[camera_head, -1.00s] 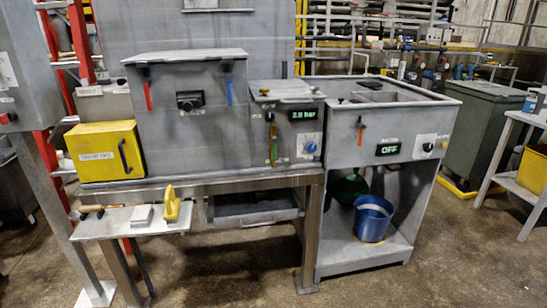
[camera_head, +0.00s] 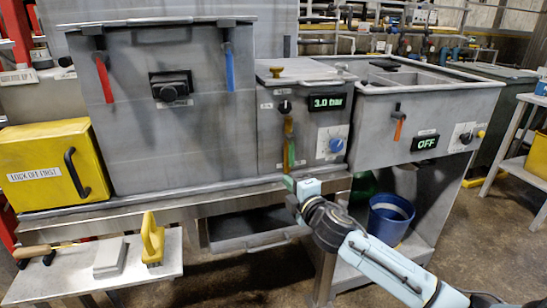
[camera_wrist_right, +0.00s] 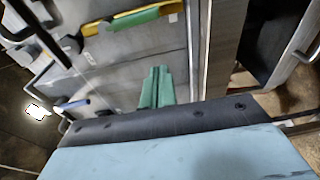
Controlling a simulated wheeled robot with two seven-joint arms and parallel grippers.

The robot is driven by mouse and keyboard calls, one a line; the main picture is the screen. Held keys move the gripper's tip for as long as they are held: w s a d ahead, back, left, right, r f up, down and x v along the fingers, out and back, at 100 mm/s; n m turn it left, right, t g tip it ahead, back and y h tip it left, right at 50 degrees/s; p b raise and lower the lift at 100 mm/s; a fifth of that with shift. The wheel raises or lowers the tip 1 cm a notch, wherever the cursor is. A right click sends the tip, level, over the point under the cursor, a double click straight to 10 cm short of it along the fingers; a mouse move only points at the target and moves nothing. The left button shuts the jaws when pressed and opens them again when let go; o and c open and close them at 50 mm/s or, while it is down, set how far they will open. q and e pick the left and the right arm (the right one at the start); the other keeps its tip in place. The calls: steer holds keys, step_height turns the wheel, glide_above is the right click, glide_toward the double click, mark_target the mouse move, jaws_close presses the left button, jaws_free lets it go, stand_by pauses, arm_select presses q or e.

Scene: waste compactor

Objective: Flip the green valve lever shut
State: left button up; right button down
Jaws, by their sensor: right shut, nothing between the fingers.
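The green valve lever (camera_head: 290,153) hangs straight down on the front of the small grey unit, below a yellow part (camera_head: 288,125). In the right wrist view the lever (camera_wrist_right: 133,20) lies across the upper left, with yellow along its edge. My right gripper (camera_head: 289,184) is shut and empty, just below the lever's lower end in the head view. Its green fingertips (camera_wrist_right: 156,82) are close together in the wrist view and appear apart from the lever. My left gripper is not in view.
A display (camera_head: 328,103) and a blue knob (camera_head: 336,145) sit right of the lever. A red handle (camera_head: 104,78), a blue handle (camera_head: 229,72) and an orange handle (camera_head: 398,130) hang nearby. A yellow box (camera_head: 50,165) is at left. An open drawer (camera_head: 245,240) lies below.

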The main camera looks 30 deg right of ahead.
mark_target(290, 150)
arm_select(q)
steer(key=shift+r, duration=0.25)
arm_select(e)
steer(key=shift+a+r, duration=0.15)
steer(key=shift+r, duration=0.6)
